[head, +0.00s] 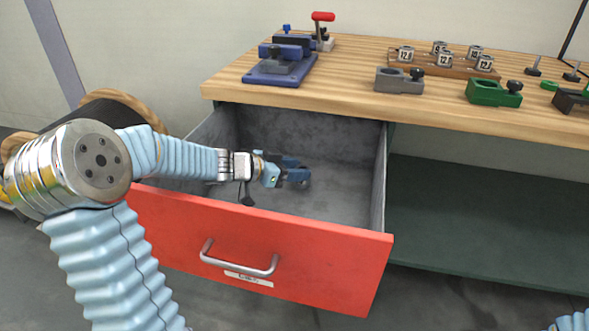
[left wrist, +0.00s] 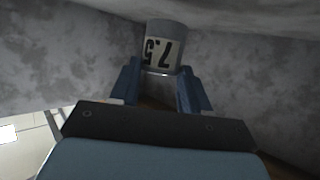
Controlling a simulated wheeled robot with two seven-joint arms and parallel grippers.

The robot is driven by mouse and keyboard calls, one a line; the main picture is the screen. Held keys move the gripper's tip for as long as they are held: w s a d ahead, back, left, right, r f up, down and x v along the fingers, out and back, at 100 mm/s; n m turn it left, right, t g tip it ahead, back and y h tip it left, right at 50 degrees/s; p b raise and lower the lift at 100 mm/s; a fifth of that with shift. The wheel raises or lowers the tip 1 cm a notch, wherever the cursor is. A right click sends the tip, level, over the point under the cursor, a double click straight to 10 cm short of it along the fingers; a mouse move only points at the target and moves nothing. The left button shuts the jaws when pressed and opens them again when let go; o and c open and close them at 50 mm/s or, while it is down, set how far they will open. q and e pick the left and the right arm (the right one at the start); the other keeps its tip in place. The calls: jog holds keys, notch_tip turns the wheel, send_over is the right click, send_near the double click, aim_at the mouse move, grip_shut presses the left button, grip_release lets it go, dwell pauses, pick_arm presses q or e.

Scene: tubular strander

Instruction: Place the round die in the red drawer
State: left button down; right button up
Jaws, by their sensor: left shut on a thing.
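The red drawer (head: 320,262) is pulled open under the wooden bench, with a grey inside. My left gripper (head: 300,175) is inside the drawer, above its floor. In the left wrist view its two blue fingers (left wrist: 162,85) are shut on a round grey die (left wrist: 166,35) with a white label reading 7.5, seen upside down. In the head view the die (head: 304,180) is small and partly hidden by the fingers. Whether it touches the drawer floor cannot be told. My right gripper is not in view; only a bit of blue arm shows at the bottom right corner.
The wooden bench top (head: 345,75) overhangs the back of the drawer. On it are a blue vise (head: 282,65), a grey holder (head: 399,80), a green holder (head: 493,92) and a wooden rack (head: 455,70) with several labelled dies. A dark green shelf (head: 480,215) lies right of the drawer.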

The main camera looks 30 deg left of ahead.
pick_arm(q)
jog(key=shift+f, duration=0.45)
jog(key=c, duration=0.5)
grip_release()
jog(key=shift+c, duration=0.2)
jog(key=shift+r, duration=0.15)
jog(key=p+v, duration=0.3)
jog(key=v, duration=0.5)
jog(key=shift+r+p, duration=0.3)
jog(key=shift+p, duration=0.05)
jog(key=shift+w+d, duration=0.15)
jog(key=shift+w, duration=0.05)
